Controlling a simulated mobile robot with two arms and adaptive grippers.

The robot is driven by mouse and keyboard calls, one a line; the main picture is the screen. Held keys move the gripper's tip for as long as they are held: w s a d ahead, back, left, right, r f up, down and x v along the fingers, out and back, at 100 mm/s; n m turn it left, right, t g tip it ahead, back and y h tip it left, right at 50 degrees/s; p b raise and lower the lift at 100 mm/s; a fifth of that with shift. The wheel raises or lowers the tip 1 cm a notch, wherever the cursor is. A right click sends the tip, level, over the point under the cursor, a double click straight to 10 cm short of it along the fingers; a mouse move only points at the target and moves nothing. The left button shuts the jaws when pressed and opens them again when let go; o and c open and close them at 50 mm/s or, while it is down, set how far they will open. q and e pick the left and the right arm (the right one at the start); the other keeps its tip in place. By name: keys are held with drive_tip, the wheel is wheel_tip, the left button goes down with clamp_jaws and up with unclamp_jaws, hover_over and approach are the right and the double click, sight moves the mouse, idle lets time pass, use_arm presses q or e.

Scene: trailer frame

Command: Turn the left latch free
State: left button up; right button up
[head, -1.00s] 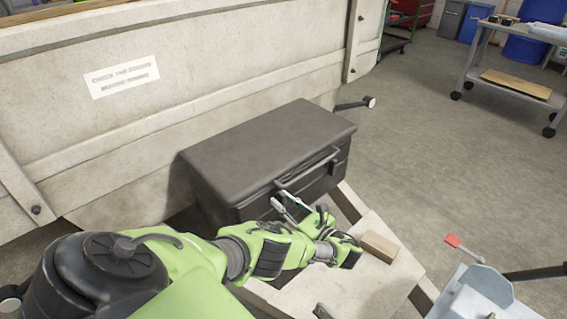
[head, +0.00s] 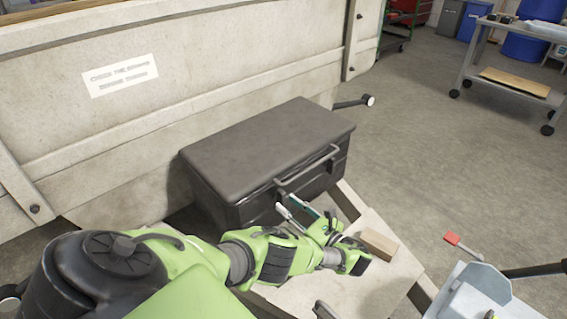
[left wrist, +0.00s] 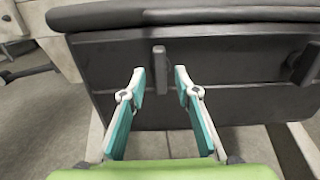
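The dark grey box (head: 265,150) sits on the trailer frame, its lid closed. The left latch (left wrist: 159,68) is a short upright grey tab on the box front in the left wrist view; it looks vertical. My left gripper (head: 291,206) is in front of the box's front face. In the left wrist view my left gripper (left wrist: 160,80) is open, with one fingertip on each side of the latch and a gap to it on both sides. I cannot tell how far the tips are from the box front. In the head view my gripper hides the latch area. My right gripper is not in view.
A grey carry handle (head: 308,168) sticks out from the box front, right of the latch. A wooden block (head: 379,244) lies on the pale board (head: 375,280) near my left wrist. The trailer's side wall (head: 150,105) stands behind the box.

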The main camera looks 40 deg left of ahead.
use_arm(q)
drive_tip(key=d, duration=0.8)
drive_tip(key=shift+s+d, duration=0.3)
drive_tip(key=shift+s, duration=0.05)
